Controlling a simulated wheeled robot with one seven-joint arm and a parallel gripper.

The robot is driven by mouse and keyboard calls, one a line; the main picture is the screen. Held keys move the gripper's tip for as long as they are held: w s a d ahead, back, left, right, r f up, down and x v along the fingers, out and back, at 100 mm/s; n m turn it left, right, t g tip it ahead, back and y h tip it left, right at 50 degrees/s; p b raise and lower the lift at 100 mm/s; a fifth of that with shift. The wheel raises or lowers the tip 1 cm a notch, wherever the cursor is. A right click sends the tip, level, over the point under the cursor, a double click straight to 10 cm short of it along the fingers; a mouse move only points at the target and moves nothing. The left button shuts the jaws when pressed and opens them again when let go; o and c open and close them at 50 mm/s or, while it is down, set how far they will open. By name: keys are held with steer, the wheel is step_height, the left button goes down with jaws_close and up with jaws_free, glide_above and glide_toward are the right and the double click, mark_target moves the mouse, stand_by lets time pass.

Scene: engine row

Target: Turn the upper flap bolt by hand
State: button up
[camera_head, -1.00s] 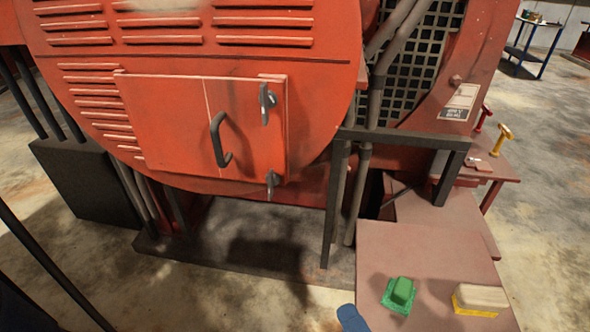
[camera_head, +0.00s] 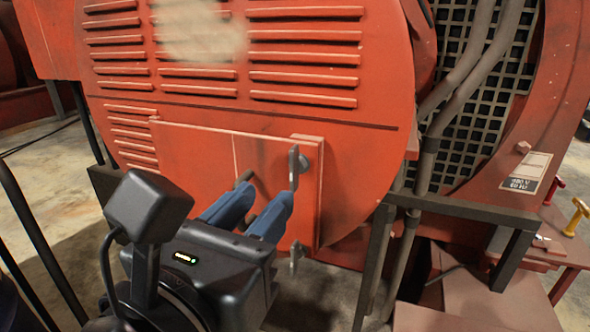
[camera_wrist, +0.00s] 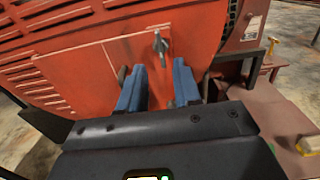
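The red flap (camera_head: 265,165) is flush against the round red engine housing. Its upper bolt (camera_head: 294,168) is a grey wing on a round base at the flap's upper right, standing upright. It also shows in the wrist view (camera_wrist: 160,45), beyond and between my fingertips. My gripper (camera_head: 266,193) has blue fingers set apart with nothing between them. It is open in front of the flap, a little below the upper bolt and apart from it in the wrist view (camera_wrist: 159,82). The flap's dark handle (camera_head: 244,179) is mostly hidden behind my left finger. The lower bolt (camera_head: 295,254) sits below.
A dark metal frame (camera_head: 462,207) stands right of the housing, beside grey pipes (camera_head: 428,160). A reddish-brown table (camera_head: 425,318) is at lower right. A yellow-handled tool (camera_head: 577,216) stands at the far right. A yellow-based block (camera_wrist: 308,146) shows in the wrist view.

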mark_target(291, 169)
steer(key=shift+p+x, duration=0.45)
steer(key=shift+x, duration=3.4)
steer(key=shift+c, duration=0.5)
jaws_close()
